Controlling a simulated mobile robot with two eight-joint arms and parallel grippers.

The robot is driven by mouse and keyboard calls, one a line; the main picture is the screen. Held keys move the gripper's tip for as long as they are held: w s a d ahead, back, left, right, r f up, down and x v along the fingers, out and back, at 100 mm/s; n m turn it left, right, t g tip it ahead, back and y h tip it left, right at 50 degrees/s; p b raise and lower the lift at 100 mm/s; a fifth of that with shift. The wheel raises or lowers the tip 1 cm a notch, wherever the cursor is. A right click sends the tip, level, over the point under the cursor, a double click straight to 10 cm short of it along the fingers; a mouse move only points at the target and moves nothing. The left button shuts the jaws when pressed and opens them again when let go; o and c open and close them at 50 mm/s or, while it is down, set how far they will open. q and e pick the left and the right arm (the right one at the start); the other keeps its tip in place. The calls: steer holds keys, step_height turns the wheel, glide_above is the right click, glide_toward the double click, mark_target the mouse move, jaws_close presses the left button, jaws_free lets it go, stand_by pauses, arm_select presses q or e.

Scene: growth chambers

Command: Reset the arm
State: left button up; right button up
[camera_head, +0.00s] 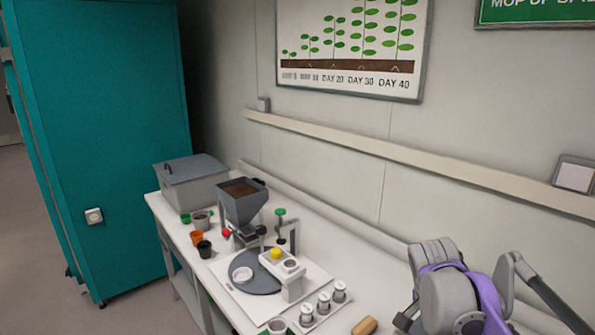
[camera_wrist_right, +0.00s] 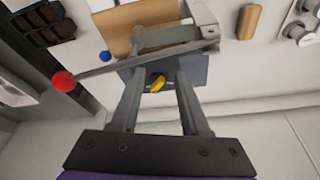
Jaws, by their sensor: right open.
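In the right wrist view my right gripper (camera_wrist_right: 157,76) is open, its two fingers apart. A small yellow piece (camera_wrist_right: 158,84) shows between the fingers near a dark grey plate (camera_wrist_right: 195,72); I cannot tell whether they touch. A long grey bar (camera_wrist_right: 105,71) runs from a red ball (camera_wrist_right: 63,82) on the left to a grey frame (camera_wrist_right: 165,38) on a tan board (camera_wrist_right: 115,35). In the head view my right arm (camera_head: 450,290) is at the lower right, and its gripper is out of sight. My left gripper is not seen.
The bench carries a hopper (camera_head: 241,202), a lidded grey box (camera_head: 190,180), small pots (camera_head: 204,249), a dark round plate (camera_head: 254,272) and several white-topped jars (camera_head: 323,303). The wall stands behind. A black tray (camera_wrist_right: 40,25) and blue ball (camera_wrist_right: 105,57) lie near the bar.

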steer(key=s+a+f+n+t+y, duration=0.2)
steer(key=s+a+f+n, duration=0.4)
steer(key=s+f+n, duration=0.15)
steer(key=s+a+f+n+t+y, duration=0.1)
steer(key=s+a+f+n+t, duration=0.1)
steer(key=s+a+f+n, duration=0.55)
steer(key=w+d+r+m+g, duration=0.4)
steer(key=w+d+r+m, duration=1.2)
steer(key=w+d+r, duration=0.1)
steer(key=w+d+m+g, duration=0.1)
steer(key=w+d+m, duration=0.1)
steer(key=d+m, duration=0.4)
steer(key=shift+n, duration=0.8)
steer(key=f, duration=0.6)
steer(key=d+f, duration=0.1)
steer(key=f, duration=0.2)
steer(key=shift+w+f+b, duration=0.15)
steer(key=shift+f+b, duration=0.15)
steer(key=shift+b, duration=0.1)
jaws_close()
